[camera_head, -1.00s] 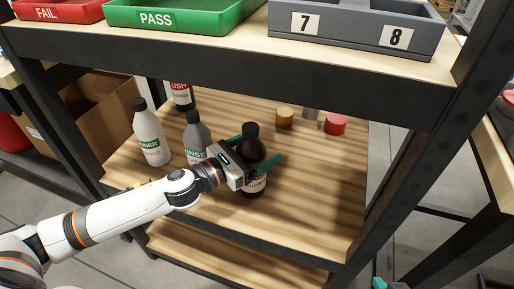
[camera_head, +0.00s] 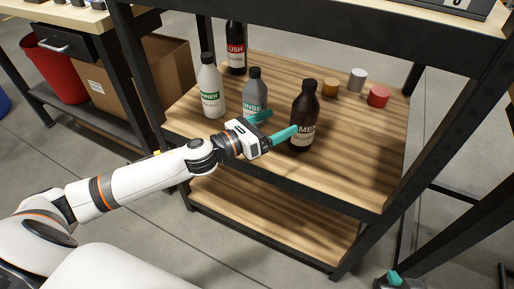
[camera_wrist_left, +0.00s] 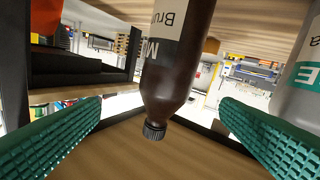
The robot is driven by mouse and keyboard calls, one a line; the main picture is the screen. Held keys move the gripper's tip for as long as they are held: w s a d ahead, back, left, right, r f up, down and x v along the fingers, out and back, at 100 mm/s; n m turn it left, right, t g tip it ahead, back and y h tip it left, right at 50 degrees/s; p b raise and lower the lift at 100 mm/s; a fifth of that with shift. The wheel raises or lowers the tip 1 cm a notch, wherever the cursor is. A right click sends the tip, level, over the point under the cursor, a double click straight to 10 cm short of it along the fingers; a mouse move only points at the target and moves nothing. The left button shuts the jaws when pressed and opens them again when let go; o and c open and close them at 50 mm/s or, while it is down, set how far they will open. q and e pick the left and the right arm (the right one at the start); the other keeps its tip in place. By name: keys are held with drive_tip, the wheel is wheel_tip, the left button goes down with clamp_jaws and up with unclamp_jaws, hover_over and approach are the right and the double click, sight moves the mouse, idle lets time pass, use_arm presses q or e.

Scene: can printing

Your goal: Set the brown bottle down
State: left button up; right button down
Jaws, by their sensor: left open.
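The brown bottle (camera_head: 303,118), with a black cap and a pale label, stands upright on the wooden shelf (camera_head: 350,150), near its front edge. My left gripper (camera_head: 279,125) is open, its teal fingers to the left of and in front of the bottle, holding nothing. In the left wrist view the brown bottle (camera_wrist_left: 175,60) appears upside down between the two spread teal fingers, clear of both. My right gripper (camera_head: 392,279) shows only partly at the bottom right edge of the head view, and its jaw state is unclear.
A grey bottle (camera_head: 255,92), a white bottle (camera_head: 210,88) and a dark red-labelled bottle (camera_head: 236,50) stand left of and behind the brown one. Orange, white and red small cans (camera_head: 378,97) sit at the back right. Black posts frame the shelf; its front right is clear.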

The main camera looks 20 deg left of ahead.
use_arm(q)
drive_tip(key=s+f+m+g+y, duration=0.2)
drive_tip(key=s+m, duration=0.4)
drive_tip(key=m, duration=0.5)
drive_tip(key=s+f+m+g+y, duration=0.2)
drive_tip(key=s+f+m, duration=0.5)
drive_tip(key=m, duration=0.4)
drive_tip(key=s+f+m+g+y, duration=0.1)
drive_tip(key=s+f+m+y, duration=0.3)
drive_tip(key=m, duration=0.8)
drive_tip(key=s, duration=0.2)
drive_tip(key=shift+s+f+g+y, duration=0.2)
drive_tip(key=shift+s+g+y, duration=0.1)
drive_tip(key=shift+g, duration=0.1)
drive_tip(key=shift+c, duration=0.6)
